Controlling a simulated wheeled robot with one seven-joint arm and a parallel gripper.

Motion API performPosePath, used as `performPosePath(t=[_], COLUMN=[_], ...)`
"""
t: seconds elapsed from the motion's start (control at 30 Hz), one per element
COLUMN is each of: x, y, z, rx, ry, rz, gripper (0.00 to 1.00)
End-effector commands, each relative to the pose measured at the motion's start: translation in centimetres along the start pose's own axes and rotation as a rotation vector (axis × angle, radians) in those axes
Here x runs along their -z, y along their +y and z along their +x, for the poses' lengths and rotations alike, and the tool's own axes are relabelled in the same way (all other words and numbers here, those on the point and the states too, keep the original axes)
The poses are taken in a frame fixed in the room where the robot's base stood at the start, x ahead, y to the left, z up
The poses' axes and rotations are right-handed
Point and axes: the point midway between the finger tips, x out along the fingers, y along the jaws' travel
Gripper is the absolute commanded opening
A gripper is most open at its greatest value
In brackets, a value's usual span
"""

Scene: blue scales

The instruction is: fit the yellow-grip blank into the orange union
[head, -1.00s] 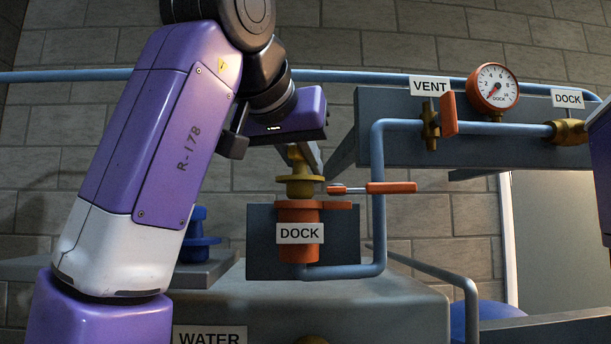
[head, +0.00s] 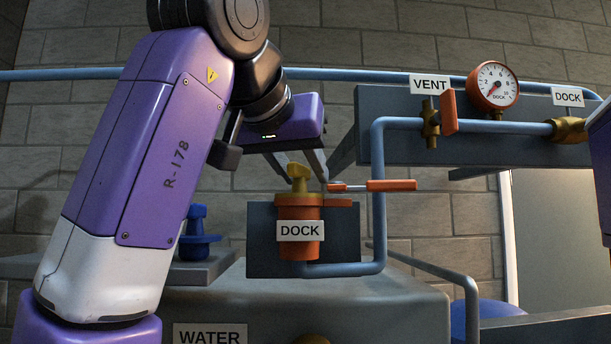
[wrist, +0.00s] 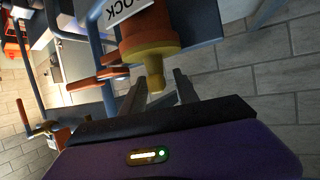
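The yellow-grip blank (head: 300,179) sits upright in the top of the orange union (head: 297,236), which bears a DOCK label. Its flange is down at the union's mouth and only the grip stands clear in the head view. The wrist view shows the blank's yellow grip (wrist: 155,78) and flange against the union (wrist: 140,22). My gripper (head: 305,171) is open, its fingers spread apart near the grip without visible contact. In the wrist view my gripper (wrist: 160,84) has clear gaps beside the grip. How deep the blank is seated is hidden.
An orange-handled lever (head: 378,186) stands out to the union's right, close to my fingers. A blue pipe (head: 378,225) rises beside it. A blue piece (head: 197,232) stands on a grey shelf at left. A gauge (head: 493,86) and vent valve (head: 431,122) are at upper right.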

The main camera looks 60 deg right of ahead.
Motion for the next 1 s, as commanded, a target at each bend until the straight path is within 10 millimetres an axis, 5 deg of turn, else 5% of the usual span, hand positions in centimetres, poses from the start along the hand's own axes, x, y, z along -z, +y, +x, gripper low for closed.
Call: performPosePath(t=[0.5, 1.0], x=[-0.1, 0.0], y=[0.0, 0.0], z=[-9.4, -10.8], rx=[0.002, 0.001], ry=[0.001, 0.001], rz=[0.0, 0.001], gripper=[0.36, 0.36])
